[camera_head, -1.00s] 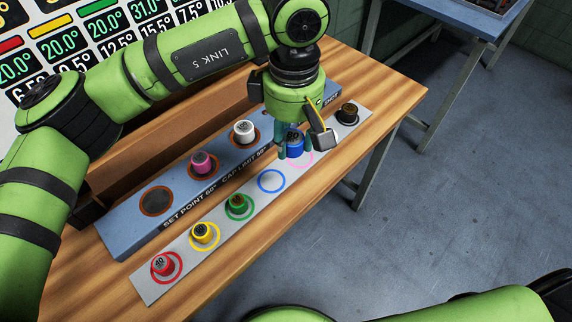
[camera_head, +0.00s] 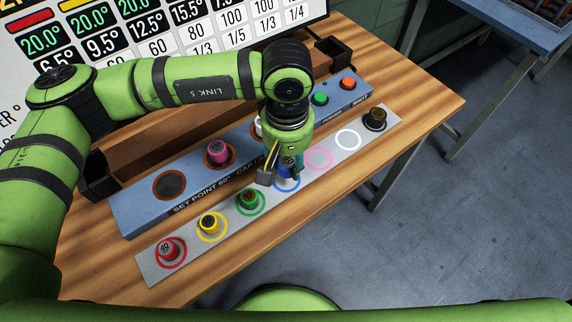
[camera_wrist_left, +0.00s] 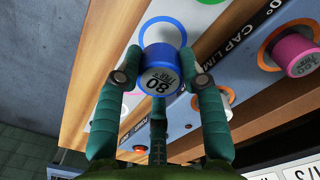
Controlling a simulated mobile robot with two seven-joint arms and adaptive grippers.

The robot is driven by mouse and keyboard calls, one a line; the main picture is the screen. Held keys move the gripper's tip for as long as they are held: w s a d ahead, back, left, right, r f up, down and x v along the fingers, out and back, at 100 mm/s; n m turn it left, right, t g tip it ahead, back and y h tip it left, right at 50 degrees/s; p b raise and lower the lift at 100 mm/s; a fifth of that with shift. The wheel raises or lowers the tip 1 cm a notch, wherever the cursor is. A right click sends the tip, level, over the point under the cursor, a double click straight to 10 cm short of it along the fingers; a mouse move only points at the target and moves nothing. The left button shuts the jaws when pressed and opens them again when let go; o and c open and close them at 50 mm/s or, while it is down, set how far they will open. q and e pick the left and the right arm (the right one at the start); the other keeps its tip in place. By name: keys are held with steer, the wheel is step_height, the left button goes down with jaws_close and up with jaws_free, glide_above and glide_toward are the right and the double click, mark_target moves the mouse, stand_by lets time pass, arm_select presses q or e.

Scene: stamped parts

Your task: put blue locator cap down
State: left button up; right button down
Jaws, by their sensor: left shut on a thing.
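My left gripper (camera_head: 283,168) is shut on the blue locator cap (camera_wrist_left: 160,70), which is marked 80. In the head view the cap (camera_head: 286,173) is partly hidden by the gripper. It is at the blue ring (camera_head: 289,188) on the pale strip (camera_head: 330,165). In the wrist view the cap covers part of this ring (camera_wrist_left: 147,24). I cannot tell whether the cap touches the strip. My right gripper is not in view.
Pink (camera_head: 319,158) and white (camera_head: 348,139) rings are empty.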

mark_target(286, 180)
arm_select(q)
steer(key=shift+w+a+f, duration=0.1)
steer(key=shift+f, duration=0.15)
step_height(286, 180, down, 3)
steer(key=shift+f+p, duration=0.15)
steer(key=shift+p, duration=0.5)
steer(key=shift+f, duration=0.2)
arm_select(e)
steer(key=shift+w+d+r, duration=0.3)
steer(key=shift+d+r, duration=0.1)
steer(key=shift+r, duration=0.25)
arm_select(q)
steer(key=shift+f, duration=0.1)
steer(key=shift+f+b, duration=0.1)
steer(key=shift+b, duration=0.2)
steer(key=o, duration=1.2)
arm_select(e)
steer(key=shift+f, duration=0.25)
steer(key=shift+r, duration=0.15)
